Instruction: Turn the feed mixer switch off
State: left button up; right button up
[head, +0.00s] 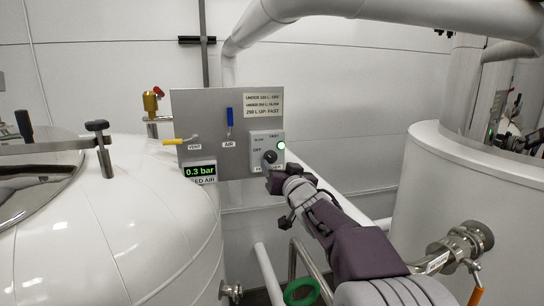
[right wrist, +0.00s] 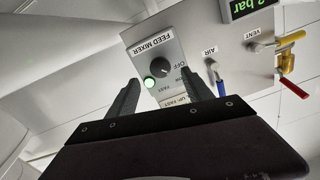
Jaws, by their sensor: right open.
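The feed mixer switch (head: 270,157) is a dark round knob on a light plate at the lower right of the grey panel, with OFF, SLOW and FAST marks. A green lamp (head: 281,145) beside it is lit. In the right wrist view the knob (right wrist: 157,68) and the lit lamp (right wrist: 149,82) appear upside down, and which mark the knob points to is too small to tell. My right gripper (head: 271,174) is just in front of the plate's lower part. In the right wrist view its open fingers (right wrist: 160,76) stand either side of the plate, with nothing between them. My left gripper is not seen.
The panel (head: 215,115) also bears a blue AIR handle (head: 229,117), a yellow VENT handle (head: 176,142) and a 0.3 bar display (head: 200,171). White tanks stand left (head: 150,230) and right (head: 420,200). A green ring (head: 301,292) is low in the middle.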

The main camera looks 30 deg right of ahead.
aim_at(271, 159)
jog(key=p+x, duration=0.2)
jog(key=x, duration=0.4)
jog(key=shift+w, duration=0.2)
jog(key=shift+w+d, duration=0.1)
jog(key=shift+w, duration=0.15)
jog(key=shift+c, duration=0.3)
jog(key=shift+s, duration=0.1)
grip_shut()
